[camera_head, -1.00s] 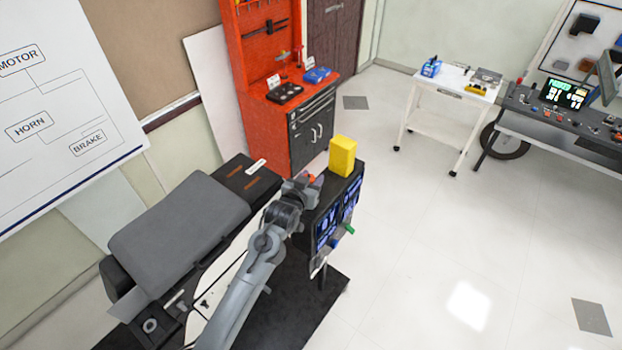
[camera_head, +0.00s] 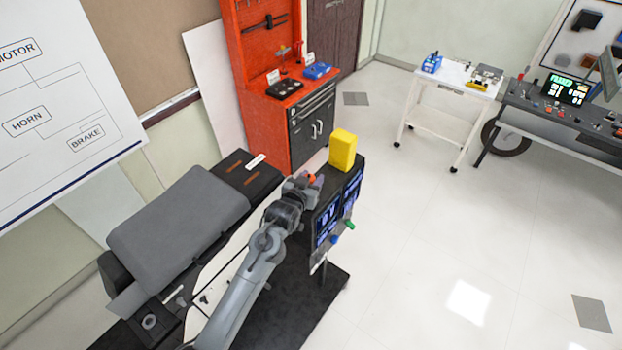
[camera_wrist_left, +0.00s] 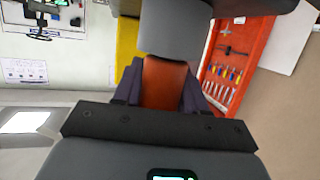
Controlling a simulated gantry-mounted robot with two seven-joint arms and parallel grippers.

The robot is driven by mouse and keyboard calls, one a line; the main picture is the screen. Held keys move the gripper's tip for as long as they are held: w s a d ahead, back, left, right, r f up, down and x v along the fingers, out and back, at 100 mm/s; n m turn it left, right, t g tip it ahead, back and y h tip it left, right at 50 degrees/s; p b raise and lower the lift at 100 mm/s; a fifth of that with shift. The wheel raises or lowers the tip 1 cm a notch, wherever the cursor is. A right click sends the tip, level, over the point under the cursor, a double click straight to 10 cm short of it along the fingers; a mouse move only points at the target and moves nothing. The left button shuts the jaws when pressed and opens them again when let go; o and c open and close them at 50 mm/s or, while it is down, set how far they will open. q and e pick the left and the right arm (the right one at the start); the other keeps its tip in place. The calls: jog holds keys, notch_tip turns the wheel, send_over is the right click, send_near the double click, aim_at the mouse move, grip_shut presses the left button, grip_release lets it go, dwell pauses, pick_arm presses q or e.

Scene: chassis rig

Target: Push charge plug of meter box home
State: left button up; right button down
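The meter box (camera_head: 329,218) is a dark box with lit blue screens on its side, standing in the middle of the head view. A small orange-red plug (camera_head: 312,177) shows at its top near edge. My left gripper (camera_head: 309,181) is at that edge. In the left wrist view the orange plug (camera_wrist_left: 167,82) sits between my two dark fingers, which close on its sides. A grey block (camera_wrist_left: 172,30) lies just beyond the plug. The plug's far end is hidden, so I cannot tell how deep it sits. My right gripper is not in view.
A yellow block (camera_head: 343,149) stands on the box top, close beside my gripper. A grey-covered bench (camera_head: 180,227) is to the left. A red tool cabinet (camera_head: 272,105) stands behind. A white cart (camera_head: 452,95) is at the back right; the floor between is open.

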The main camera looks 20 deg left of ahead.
pick_arm(q)
jog(key=o, duration=0.5)
jog(key=shift+o, duration=0.2)
jog(key=shift+s, duration=0.15)
jog(key=b+v, duration=0.1)
jog(key=v, duration=0.9)
jog(key=shift+s, duration=0.2)
jog(key=shift+r, duration=0.1)
jog(key=s+f+g+p, duration=0.3)
jog(key=s+f+p, duration=0.35)
jog(key=s, duration=0.55)
jog(key=s+r+m+g+p, duration=0.1)
jog(key=s+r+g+p, duration=0.2)
jog(key=s, duration=1.9)
jog(key=g, duration=0.5)
jog(key=shift+s+a+m, duration=0.3)
jog(key=shift+s+a, duration=0.05)
jog(key=shift+a, duration=0.05)
